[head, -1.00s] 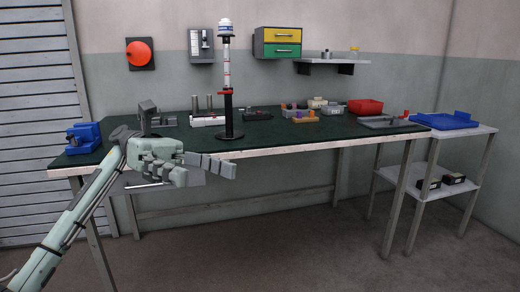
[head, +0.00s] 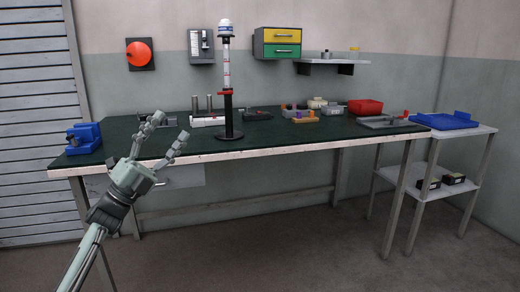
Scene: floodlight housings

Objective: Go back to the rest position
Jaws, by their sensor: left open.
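My left gripper (head: 168,133) is in the head view at the left, in front of the workbench's (head: 275,148) front edge. Its two fingers are spread apart and point up and to the right, with nothing between them. The left arm comes up from the bottom left. My right gripper is not in the picture.
A blue vise (head: 83,138) sits at the bench's left end. A black stand with a signal tower (head: 226,90) stands right of the gripper. A grey fixture (head: 157,120) lies behind the fingers. A side table holds a blue tray (head: 446,121). Floor in front is clear.

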